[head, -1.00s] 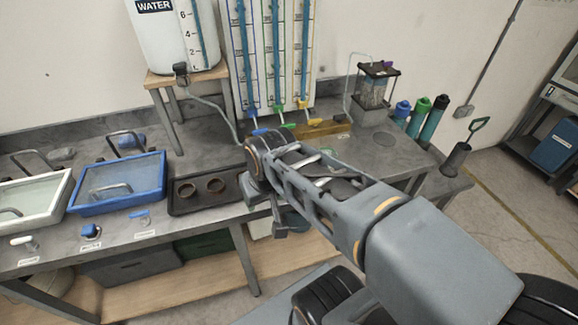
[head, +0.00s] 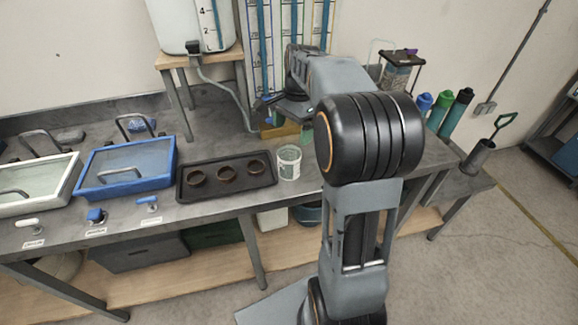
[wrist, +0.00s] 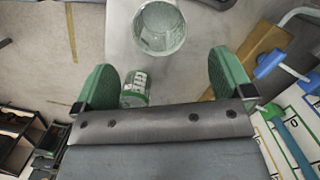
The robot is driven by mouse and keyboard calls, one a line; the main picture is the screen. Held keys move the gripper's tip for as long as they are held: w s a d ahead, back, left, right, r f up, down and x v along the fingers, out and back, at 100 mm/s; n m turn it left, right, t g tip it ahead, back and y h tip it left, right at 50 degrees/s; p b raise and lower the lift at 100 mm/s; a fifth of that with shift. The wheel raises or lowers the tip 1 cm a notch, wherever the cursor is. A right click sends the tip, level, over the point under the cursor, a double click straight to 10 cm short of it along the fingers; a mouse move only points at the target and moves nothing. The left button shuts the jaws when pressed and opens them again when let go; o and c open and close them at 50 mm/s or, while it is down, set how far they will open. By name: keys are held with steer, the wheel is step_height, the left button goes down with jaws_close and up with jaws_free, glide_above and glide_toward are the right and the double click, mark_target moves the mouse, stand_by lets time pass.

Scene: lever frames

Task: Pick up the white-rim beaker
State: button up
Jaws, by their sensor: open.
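The white-rim beaker (head: 289,162), a clear cup with a pale rim, stands on the bench just right of the black tray in the head view. In the wrist view a clear, pale-rimmed beaker (wrist: 160,27) lies at the top centre, beyond the fingertips and touched by neither. A smaller beaker with green rim and base (wrist: 135,88) shows between the fingers in the picture; its distance is hard to judge. My gripper (wrist: 168,82) is open with two green fingers and looks empty. In the head view it is mostly hidden behind my arm, over the back of the bench.
A black tray (head: 226,189) with three brown rings lies left of the beaker. The blue-framed box (head: 126,168) is farther left. The tube panel (head: 262,55) and the water tank's wooden stand (head: 203,62) rise behind. Coloured bottles (head: 440,108) stand at right.

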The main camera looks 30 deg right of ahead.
mark_target(289, 154)
steer(key=shift+s+a+f, duration=0.1)
steer(key=shift+a+f, duration=0.1)
steer(key=shift+f, duration=1.25)
steer(key=shift+s+a+f, duration=0.1)
steer(key=shift+a+f, duration=0.1)
steer(key=shift+f, duration=1.2)
steer(key=shift+s+a+f, duration=0.1)
steer(key=shift+a+f, duration=0.1)
steer(key=shift+f, duration=1.25)
steer(key=shift+c, duration=0.5)
steer(key=c, duration=0.9)
